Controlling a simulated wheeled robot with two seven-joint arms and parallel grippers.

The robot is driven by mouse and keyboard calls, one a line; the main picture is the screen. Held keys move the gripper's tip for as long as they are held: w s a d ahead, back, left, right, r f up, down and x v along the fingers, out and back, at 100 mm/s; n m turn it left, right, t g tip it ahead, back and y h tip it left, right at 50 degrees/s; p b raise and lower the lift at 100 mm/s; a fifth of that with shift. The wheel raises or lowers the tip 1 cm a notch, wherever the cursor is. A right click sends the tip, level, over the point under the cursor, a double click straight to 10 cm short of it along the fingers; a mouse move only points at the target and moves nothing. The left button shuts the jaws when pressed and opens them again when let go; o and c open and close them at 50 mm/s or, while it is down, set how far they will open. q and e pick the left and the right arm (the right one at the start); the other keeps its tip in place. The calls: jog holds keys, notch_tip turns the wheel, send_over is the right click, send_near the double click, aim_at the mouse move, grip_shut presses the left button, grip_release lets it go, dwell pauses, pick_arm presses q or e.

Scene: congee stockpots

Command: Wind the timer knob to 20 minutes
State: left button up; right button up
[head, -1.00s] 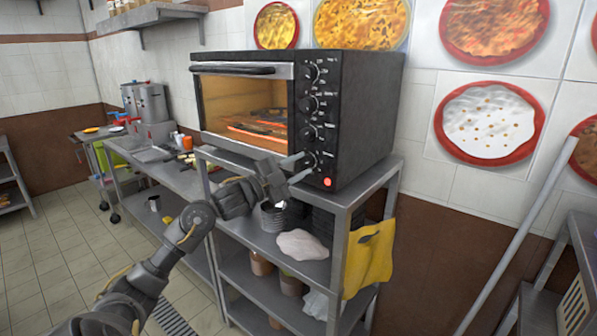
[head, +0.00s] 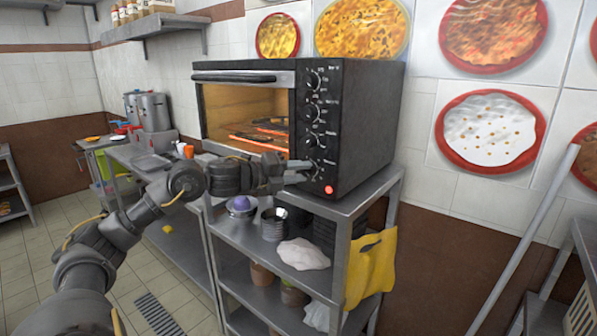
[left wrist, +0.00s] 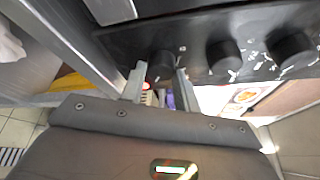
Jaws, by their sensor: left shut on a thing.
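The black oven (head: 365,130) stands on a metal rack and has a column of knobs on its front panel. The lowest knob (head: 313,167), beside a lit red lamp (head: 329,190), appears to be the timer knob; its markings are too small to read. My left gripper (head: 303,171) reaches it from the left and is shut on it. In the left wrist view, the two fingertips of my left gripper (left wrist: 160,76) sit on either side of the black knob (left wrist: 162,63). The knob's pointer angle cannot be told. My right gripper is not in view.
Other knobs (head: 312,110) sit just above. The oven's interior (head: 245,115) glows. On the rack below are a tin (head: 274,224), a white cloth-like lump (head: 302,254) and a hanging yellow bag (head: 371,268). A grey pole (head: 530,230) leans at the right.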

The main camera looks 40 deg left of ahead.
pick_arm(q)
jog(key=shift+d+r+m+g+y+p, duration=0.15)
jog(key=shift+m+g+y+p, duration=0.2)
jog(key=shift+m+y+p, duration=0.55)
jog(key=shift+a+r+m+g+y+p, duration=0.1)
jog(key=shift+m+g+y+p, duration=0.3)
jog(key=shift+m+p, duration=1)
jog(key=shift+m+b, duration=0.3)
jog(key=shift+m, duration=0.1)
jog(key=o, duration=1)
jog(key=shift+f, duration=0.1)
